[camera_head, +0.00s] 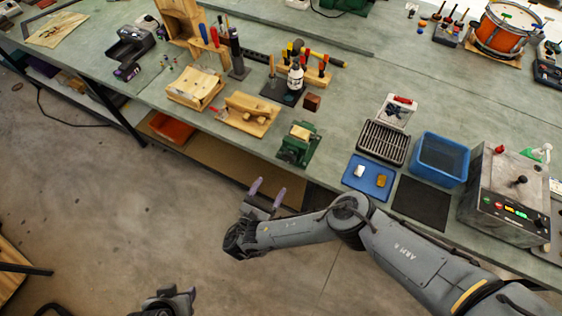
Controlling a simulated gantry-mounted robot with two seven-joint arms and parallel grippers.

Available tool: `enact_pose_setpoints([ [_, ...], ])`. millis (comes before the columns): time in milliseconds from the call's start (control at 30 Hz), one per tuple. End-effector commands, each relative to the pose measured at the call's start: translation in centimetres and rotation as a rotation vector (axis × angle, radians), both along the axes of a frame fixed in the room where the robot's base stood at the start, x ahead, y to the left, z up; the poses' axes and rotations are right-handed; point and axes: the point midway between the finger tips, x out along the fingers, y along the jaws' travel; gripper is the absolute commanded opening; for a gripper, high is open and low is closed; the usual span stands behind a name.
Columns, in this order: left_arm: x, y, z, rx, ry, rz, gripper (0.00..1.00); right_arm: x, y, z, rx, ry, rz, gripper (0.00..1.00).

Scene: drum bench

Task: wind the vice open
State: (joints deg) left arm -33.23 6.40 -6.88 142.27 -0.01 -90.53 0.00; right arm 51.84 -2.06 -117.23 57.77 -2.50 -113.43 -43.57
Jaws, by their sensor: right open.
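The green vice (294,153) sits at the front edge of the bench, near the middle of the picture. A pale tan piece (302,130) shows at its top; whether the jaws grip it is too small to tell. The vice's handle is not clear from here. My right gripper (266,189) is open and empty, in front of the bench edge and below and left of the vice, apart from it. Its two purple fingers point up toward the bench. Part of my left gripper (168,302) shows at the bottom edge over the floor; its fingers are unclear.
Wooden pieces (247,113) and a tool rack (305,75) stand left of and behind the vice. Right of it are a blue tray (367,180), a black rack (383,142), a blue bin (440,158) and a control box (510,190). Floor in front is open.

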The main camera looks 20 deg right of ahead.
Motion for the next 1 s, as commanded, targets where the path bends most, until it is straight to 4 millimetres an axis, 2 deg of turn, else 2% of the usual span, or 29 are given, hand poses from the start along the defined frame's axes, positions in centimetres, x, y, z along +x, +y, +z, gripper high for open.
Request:
enact_pose_setpoints([
  [267, 0.0, 0.1, -2.2, 0.006, 0.001, -0.003, 0.43, 1.9, -2.5, 0.3, -0.048, -0.042, -0.021, 0.79],
  [500, -0.1, 0.3, -5.6, 0.014, 0.004, -0.009, 0.43, 4.2, -4.8, 0.0, -0.044, -0.04, -0.02, 0.79],
  [800, -0.1, 0.3, -8.9, 0.013, 0.004, -0.008, 0.43, 6.0, -6.6, 0.2, -0.042, -0.038, -0.019, 0.79],
  [1000, -0.1, 0.1, -8.9, 0.006, 0.004, -0.003, 0.43, 7.3, -8.0, 0.6, -0.043, -0.038, -0.02, 0.79],
])
